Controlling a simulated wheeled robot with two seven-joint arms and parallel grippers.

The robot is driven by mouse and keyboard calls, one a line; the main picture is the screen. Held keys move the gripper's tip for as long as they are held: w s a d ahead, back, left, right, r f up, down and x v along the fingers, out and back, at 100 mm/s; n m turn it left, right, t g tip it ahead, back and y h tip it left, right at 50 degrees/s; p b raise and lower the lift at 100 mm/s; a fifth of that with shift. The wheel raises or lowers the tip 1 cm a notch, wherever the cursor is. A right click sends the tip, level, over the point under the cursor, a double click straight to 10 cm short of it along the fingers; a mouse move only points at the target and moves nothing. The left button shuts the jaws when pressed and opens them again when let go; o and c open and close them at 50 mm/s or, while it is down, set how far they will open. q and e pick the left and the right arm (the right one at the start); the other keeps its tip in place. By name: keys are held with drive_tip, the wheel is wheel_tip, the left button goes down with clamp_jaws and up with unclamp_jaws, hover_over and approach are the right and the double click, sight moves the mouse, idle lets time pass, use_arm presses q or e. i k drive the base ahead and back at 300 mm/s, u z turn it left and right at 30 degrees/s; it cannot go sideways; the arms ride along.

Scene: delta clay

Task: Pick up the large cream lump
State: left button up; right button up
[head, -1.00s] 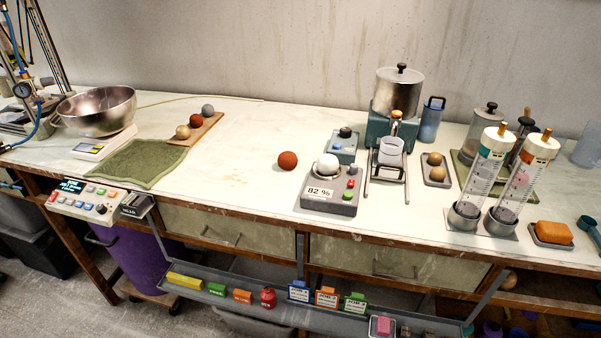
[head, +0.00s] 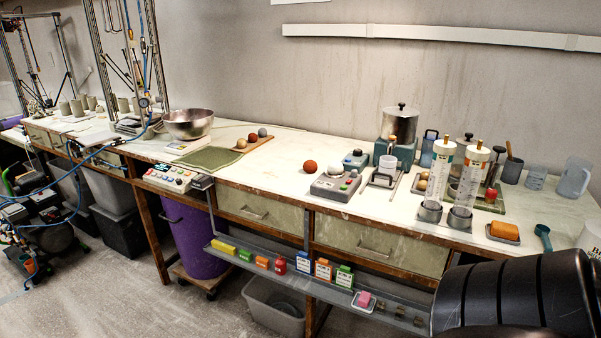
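Several pale round lumps are in the head view. A cream lump (head: 241,143) sits at the near end of a wooden board (head: 265,139), beside a reddish-brown lump (head: 252,137) and a grey one (head: 262,132). Small tan lumps (head: 423,177) lie on a tray right of the centre, partly hidden by the cylinders. A white ball (head: 338,164) rests on a grey device (head: 334,187). I cannot tell for sure which is the large cream lump. Neither gripper is in view; a black ribbed arm part of mine fills the lower right corner.
A steel bowl (head: 189,123) on a scale and a green mat (head: 211,158) are at the left of the bench. A red ball (head: 310,167) lies mid-bench. Two clear cylinders (head: 469,180) and an orange block (head: 504,231) stand right. A shelf (head: 290,268) with small blocks juts out in front.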

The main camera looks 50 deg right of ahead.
sight(334, 168)
drive_tip(key=i, duration=1.25)
drive_tip(key=z, duration=0.35)
